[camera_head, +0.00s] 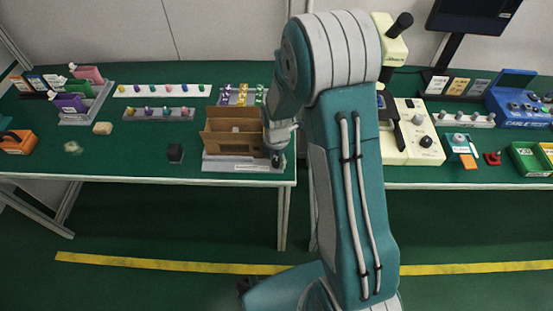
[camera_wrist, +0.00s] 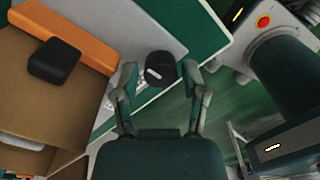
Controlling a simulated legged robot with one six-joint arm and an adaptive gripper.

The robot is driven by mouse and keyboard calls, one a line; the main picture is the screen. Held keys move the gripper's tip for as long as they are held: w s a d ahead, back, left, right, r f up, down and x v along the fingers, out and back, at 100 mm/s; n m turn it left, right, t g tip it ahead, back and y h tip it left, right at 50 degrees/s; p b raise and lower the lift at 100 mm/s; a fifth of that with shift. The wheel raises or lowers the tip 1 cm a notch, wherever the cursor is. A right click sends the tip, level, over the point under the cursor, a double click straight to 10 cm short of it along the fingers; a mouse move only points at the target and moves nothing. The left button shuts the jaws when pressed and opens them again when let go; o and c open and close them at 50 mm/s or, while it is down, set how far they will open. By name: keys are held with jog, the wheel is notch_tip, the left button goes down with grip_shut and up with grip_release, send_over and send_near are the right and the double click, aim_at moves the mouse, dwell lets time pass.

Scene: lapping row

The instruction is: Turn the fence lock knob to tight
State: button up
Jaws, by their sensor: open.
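The fence lock knob (camera_wrist: 161,72) is a black round knob with a short white mark on its top, in the upper middle of the wrist view. It stands by the grey base (camera_wrist: 150,24) of the brown fixture (camera_head: 226,144). My gripper (camera_wrist: 160,76) is open, one finger on each side of the knob. I cannot tell whether either finger touches it. In the head view my gripper (camera_head: 279,157) is at the fixture's right end, and I cannot make out the knob clearly there. The words at the knob's setting are not readable.
An orange bar (camera_wrist: 80,42) with a black block (camera_wrist: 54,61) lies along the fixture. The green table's (camera_head: 140,172) front edge is close by. A small black block (camera_head: 175,153) stands left of the fixture. A cream machine (camera_head: 408,140) stands right of my arm.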

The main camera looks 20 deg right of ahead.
jog(key=shift+f, duration=0.1)
grip_shut()
jog(key=shift+m, duration=0.3)
jog(key=m, duration=0.4)
jog(key=shift+w+m, duration=0.1)
jog(key=shift+m, duration=2)
grip_release()
